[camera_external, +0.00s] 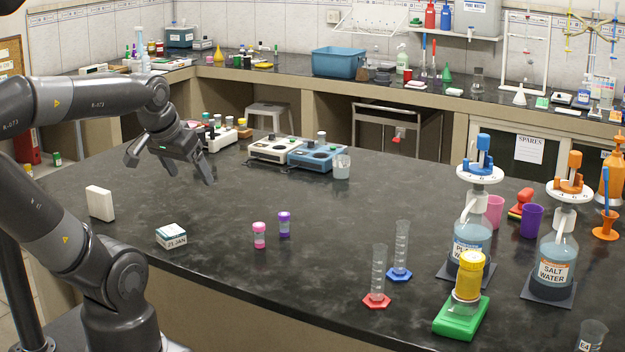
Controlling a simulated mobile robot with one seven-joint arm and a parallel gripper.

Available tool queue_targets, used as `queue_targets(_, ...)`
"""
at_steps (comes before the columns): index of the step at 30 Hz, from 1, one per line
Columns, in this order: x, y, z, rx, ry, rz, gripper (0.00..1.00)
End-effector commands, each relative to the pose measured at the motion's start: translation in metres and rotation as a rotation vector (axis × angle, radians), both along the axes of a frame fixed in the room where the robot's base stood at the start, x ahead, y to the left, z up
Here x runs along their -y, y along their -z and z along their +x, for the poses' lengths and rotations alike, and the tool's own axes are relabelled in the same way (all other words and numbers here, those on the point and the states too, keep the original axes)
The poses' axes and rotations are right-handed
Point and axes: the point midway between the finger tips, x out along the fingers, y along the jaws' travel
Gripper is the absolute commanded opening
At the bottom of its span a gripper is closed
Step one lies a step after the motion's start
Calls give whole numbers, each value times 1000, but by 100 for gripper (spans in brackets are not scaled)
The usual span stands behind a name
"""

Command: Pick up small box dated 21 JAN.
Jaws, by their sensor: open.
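The small box dated 21 JAN (172,236) lies on the dark bench near its front left edge. It is white with a teal band, and its date faces the camera. My gripper (170,172) hangs above the bench, up and behind the box in the picture. Its fingers are spread open with nothing between them, and it is clear of the box.
A plain white block (100,203) stands upright left of the box. Pink-capped (259,235) and purple-capped (284,224) vials stand to its right. Hot-plate units (317,156) and a small beaker (342,166) stand farther back. The bench around the box is clear.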

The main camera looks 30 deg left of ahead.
Motion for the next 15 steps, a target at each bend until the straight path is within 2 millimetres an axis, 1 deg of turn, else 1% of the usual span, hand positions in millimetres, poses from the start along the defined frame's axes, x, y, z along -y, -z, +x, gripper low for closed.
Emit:
queue_targets(4, -2, 1, 3, -8, 2, 5, 78)
queue_targets(8, -13, 6, 15, -53, 17, 35, 78)
queue_targets(11, -28, 13, 31, -111, 44, 68, 78)
queue_targets(15, -55, 29, 54, -203, 97, 105, 78)
